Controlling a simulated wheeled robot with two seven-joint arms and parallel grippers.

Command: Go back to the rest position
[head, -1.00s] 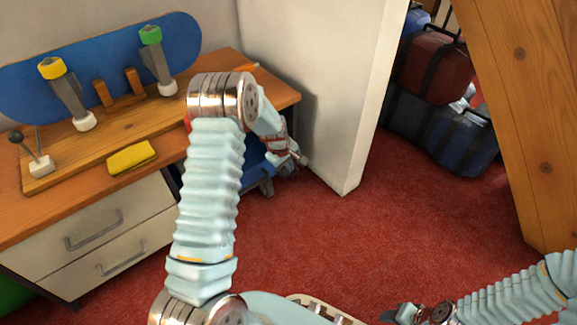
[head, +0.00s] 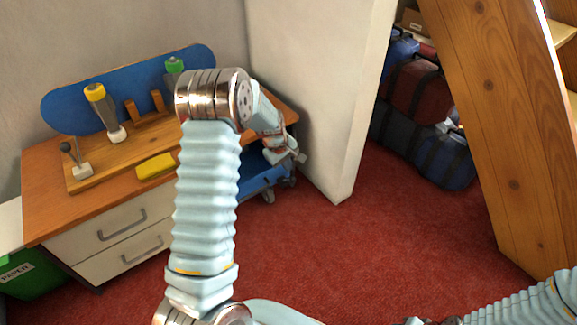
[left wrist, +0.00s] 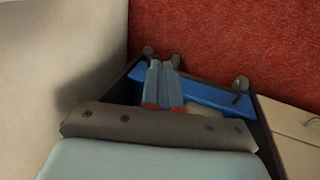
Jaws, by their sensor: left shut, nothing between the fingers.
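My left arm rises through the middle of the head view and bends at a shiny joint. Its gripper (head: 287,156) hangs at the right end of the wooden bench (head: 55,211), near the white partition, and is empty. In the left wrist view its two fingers (left wrist: 163,84) lie together, shut, seen over a blue lower shelf (left wrist: 215,95) with casters and the red carpet. My right gripper (head: 430,321) barely shows at the bottom edge of the head view. Its fingers are cut off there.
A white partition (head: 318,110) stands close right of my left gripper. Bags (head: 418,90) and a wooden post (head: 490,110) are farther right. Red carpet (head: 330,250) is open.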

